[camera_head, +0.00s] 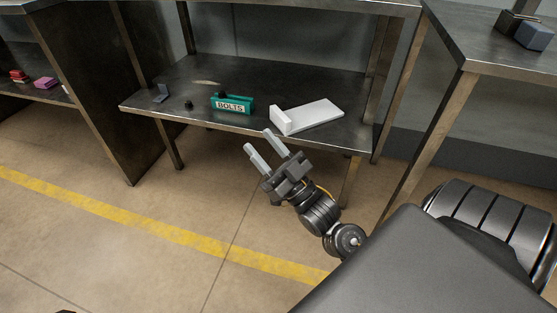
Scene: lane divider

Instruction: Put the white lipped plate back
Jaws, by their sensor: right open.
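The white lipped plate (312,115) lies on the lower shelf (290,84) of the metal bench, toward its right front. Its raised lip faces left and front. My right gripper (259,142) is open and empty. Its two fingers point up and left, in front of the shelf's front edge, just left of and below the plate in the picture. I cannot tell whether a fingertip touches the plate. My left gripper does not show.
A green bin labelled BOLTS (232,103) stands left of the plate. A right-hand table (490,40) holds blue-grey blocks (535,35). The floor (130,225) in front is clear.

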